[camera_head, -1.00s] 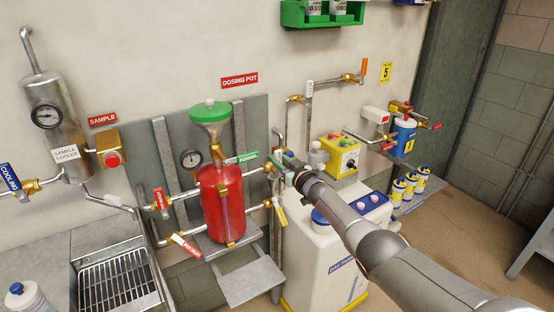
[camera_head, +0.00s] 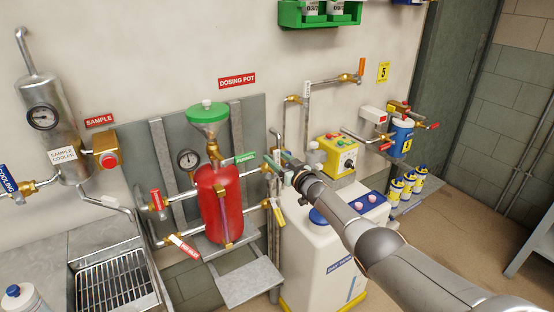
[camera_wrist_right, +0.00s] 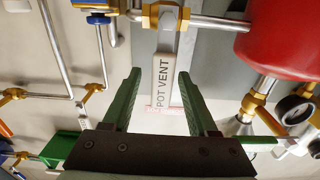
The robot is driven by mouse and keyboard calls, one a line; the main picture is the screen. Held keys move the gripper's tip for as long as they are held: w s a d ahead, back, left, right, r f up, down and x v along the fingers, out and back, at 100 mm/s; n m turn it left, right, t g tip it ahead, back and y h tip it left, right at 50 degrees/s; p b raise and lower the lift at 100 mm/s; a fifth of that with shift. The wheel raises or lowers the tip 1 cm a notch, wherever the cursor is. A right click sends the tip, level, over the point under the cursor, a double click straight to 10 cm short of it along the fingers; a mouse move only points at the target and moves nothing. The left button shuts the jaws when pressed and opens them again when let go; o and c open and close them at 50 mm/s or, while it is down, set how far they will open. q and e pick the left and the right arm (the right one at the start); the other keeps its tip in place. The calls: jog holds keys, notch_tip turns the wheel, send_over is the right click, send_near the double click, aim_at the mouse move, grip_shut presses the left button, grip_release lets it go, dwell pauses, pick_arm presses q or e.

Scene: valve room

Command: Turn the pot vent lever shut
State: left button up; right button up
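The pot vent lever (camera_wrist_right: 165,75) is a flat white handle labelled POT VENT in the right wrist view. My right gripper (camera_wrist_right: 160,75) is open, with one green finger on each side of the lever and gaps visible on both sides. I cannot tell how deep the lever sits between them. In the head view my right gripper (camera_head: 279,161) is at the pipework right of the pot and hides the lever. My left gripper is not in view.
A green-handled valve (camera_head: 245,157) and green funnel (camera_head: 208,112) are close left of my right gripper. A yellow lever (camera_head: 278,213) is just below. A yellow control box (camera_head: 337,154) and white tank (camera_head: 318,255) stand close to my right arm.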

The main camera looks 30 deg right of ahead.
aim_at(278, 159)
jog(key=shift+s+p, duration=0.2)
jog(key=shift+p, duration=0.2)
jog(key=s+p, duration=0.2)
jog(key=p, duration=0.1)
jog(key=shift+s+d+r, duration=0.1)
jog(key=shift+s+r, duration=0.05)
jog(key=shift+r, duration=0.1)
jog(key=shift+s+d+f, duration=0.1)
jog(key=shift+s+f, duration=0.15)
jog(key=shift+s, duration=0.5)
jog(key=shift+s+p, duration=0.4)
jog(key=s, duration=0.7)
jog(key=shift+s+d, duration=0.25)
jog(key=shift+d, duration=0.05)
